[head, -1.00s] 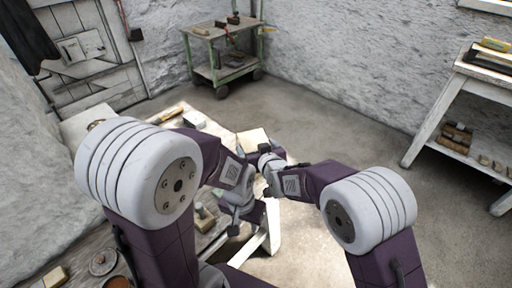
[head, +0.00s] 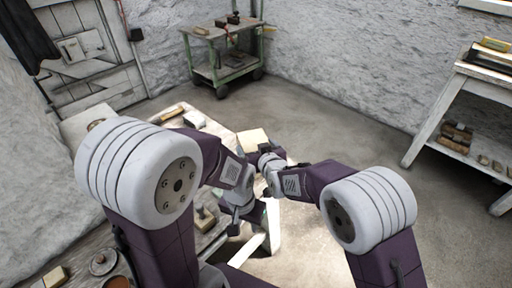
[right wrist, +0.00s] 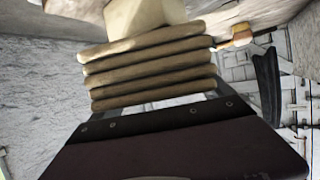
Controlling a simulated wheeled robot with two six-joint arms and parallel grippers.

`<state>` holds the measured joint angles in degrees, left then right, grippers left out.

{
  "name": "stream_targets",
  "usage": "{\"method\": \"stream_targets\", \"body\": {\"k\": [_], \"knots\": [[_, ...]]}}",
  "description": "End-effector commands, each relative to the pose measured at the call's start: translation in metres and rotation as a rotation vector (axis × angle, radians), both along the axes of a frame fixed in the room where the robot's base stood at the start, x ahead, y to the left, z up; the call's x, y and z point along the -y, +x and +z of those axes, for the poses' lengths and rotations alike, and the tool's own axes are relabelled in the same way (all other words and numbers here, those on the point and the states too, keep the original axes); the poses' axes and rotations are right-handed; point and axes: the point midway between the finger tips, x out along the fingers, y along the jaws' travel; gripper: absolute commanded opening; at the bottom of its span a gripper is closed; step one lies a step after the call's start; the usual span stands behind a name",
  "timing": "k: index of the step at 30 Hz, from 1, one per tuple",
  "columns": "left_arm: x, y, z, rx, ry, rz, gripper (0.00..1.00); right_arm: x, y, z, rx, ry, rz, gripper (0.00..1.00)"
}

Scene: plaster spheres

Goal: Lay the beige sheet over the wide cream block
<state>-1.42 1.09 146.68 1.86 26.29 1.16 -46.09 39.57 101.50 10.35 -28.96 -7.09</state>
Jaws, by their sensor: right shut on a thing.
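In the head view, my right gripper (head: 266,163) is partly hidden at the end of its arm, near a cream, square-sided piece (head: 253,140). I cannot tell for sure whether that is the wide cream block. My left gripper (head: 237,222) is lower, beneath its wrist; its fingertips are hidden. In the right wrist view, a tan, ridged piece (right wrist: 150,65) lies across the middle, beyond my dark purple gripper body. A pale cream, faceted piece (right wrist: 143,14) shows just past it. The right gripper is shut on what seems to be the beige sheet, mostly hidden.
A worktable with a white block (head: 194,119) and small items runs behind my left arm. A green-framed cart (head: 222,55) is at the back, and a white shelf bench (head: 460,110) at right. The floor between is clear.

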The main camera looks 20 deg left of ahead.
Motion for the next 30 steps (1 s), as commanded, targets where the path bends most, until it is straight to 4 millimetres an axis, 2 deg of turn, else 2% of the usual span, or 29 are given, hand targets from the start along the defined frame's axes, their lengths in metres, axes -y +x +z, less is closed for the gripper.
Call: {"method": "stream_targets", "body": {"k": [20,21,30], "knots": [[0.0,0.0,-0.011,0.0,0.0,0.0,0.36,0.0,0.0,-0.014,0.002,0.001,0.0,0.37],[0.0,0.0,-0.01,0.0,0.0,0.0,0.36,0.0,0.0,-0.012,0.002,0.001,0.0,1.0],[0.0,0.0,-0.01,0.0,0.0,0.0,0.36,0.0,0.0,-0.014,-0.001,-0.001,0.0,1.0]]}}
